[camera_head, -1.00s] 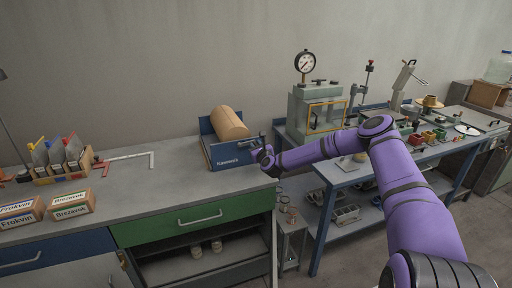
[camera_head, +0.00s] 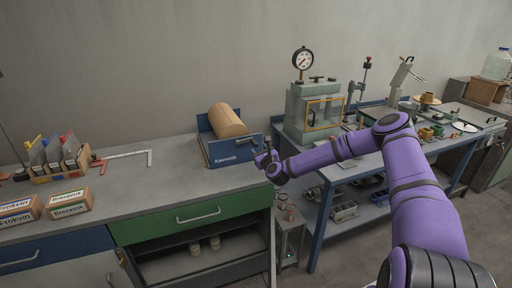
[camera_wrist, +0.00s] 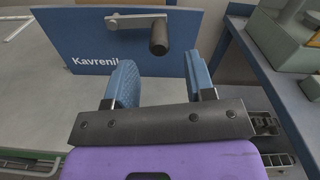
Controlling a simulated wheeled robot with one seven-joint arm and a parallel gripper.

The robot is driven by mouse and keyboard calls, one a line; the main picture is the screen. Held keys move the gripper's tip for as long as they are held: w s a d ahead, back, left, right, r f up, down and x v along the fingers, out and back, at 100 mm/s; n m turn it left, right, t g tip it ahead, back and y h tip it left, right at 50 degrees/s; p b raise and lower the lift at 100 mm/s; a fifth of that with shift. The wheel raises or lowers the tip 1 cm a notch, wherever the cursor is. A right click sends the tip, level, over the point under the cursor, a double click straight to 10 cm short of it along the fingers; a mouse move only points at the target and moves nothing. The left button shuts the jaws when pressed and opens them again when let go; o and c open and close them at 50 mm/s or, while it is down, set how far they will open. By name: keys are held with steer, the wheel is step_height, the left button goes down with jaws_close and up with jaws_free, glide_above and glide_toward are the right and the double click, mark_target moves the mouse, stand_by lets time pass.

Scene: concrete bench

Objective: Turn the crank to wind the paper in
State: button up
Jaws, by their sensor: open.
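The paper winder is a blue box (camera_head: 229,156) with a brown paper roll (camera_head: 227,121) on top, at the right end of the bench. Its front panel, lettered "Kavrenik", also shows in the wrist view (camera_wrist: 60,30). The crank has a grey metal arm (camera_wrist: 135,20) and a dark cylindrical handle (camera_wrist: 159,37) at its right end. My gripper (camera_head: 262,158) is in front of the panel's right side. In the wrist view its blue fingers (camera_wrist: 160,82) are open and empty, with the handle above and between them, apart from both.
The grey bench (camera_head: 135,188) ends just right of the winder. A gap separates it from a blue-framed table (camera_head: 335,170) bearing a press with a gauge (camera_head: 303,58). Dividers (camera_head: 52,155) and two labelled boxes (camera_head: 70,203) stand at the left.

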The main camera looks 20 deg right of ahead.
steer(key=shift+s, duration=2)
steer(key=s+a+r+n+g+y, duration=0.45)
steer(key=a+r+n, duration=0.3)
steer(key=n, duration=0.65)
steer(key=s+r+n+g+h, duration=0.55)
steer(key=s+r+n, duration=0.75)
steer(key=s+r, duration=0.6)
steer(key=s+d+r+n+g, duration=0.1)
steer(key=s+r+n, duration=0.2)
steer(key=s, duration=1.1)
steer(key=s+r+n+g, duration=0.1)
steer(key=s+r+n, duration=0.2)
steer(key=s+r, duration=0.5)
steer(key=s, duration=0.6)
steer(key=shift+s+d+r+g+y, duration=0.2)
steer(key=shift+s+d+g+y, duration=0.1)
steer(key=shift+d+g, duration=0.1)
